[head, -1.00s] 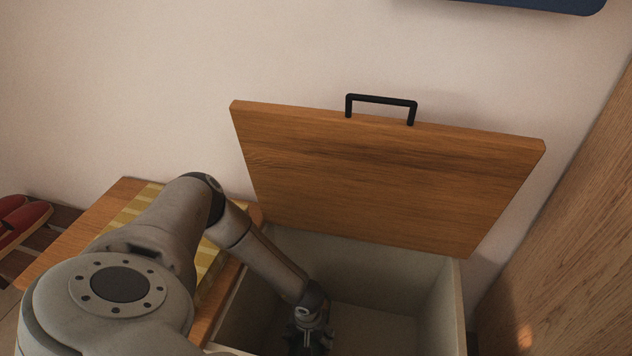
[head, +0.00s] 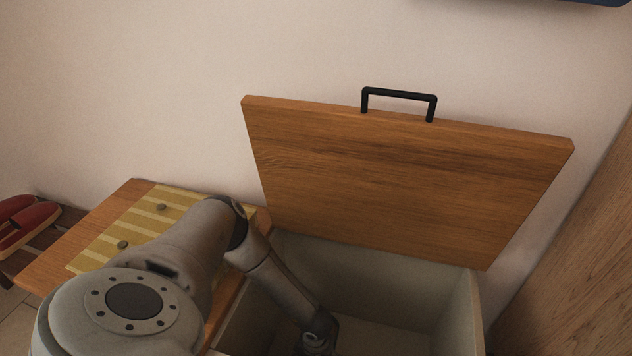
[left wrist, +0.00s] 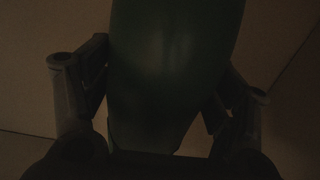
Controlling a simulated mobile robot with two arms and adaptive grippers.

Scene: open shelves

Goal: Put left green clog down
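The dark green clog (left wrist: 172,65) fills the middle of the dim left wrist view. The two fingers of my left gripper (left wrist: 165,105) lie along its two sides and appear closed on it. In the head view my left arm reaches down into the open storage box (head: 472,310). The gripper and the clog are below the picture edge there, so I cannot see whether the clog touches the box floor. My right gripper is not in view.
The wooden lid (head: 405,180) stands open against the wall, with a black handle (head: 398,95) on its edge. A bench with a yellow striped cushion (head: 150,225) is left of the box. Red shoes (head: 28,222) sit at far left. A wooden panel (head: 575,265) stands at right.

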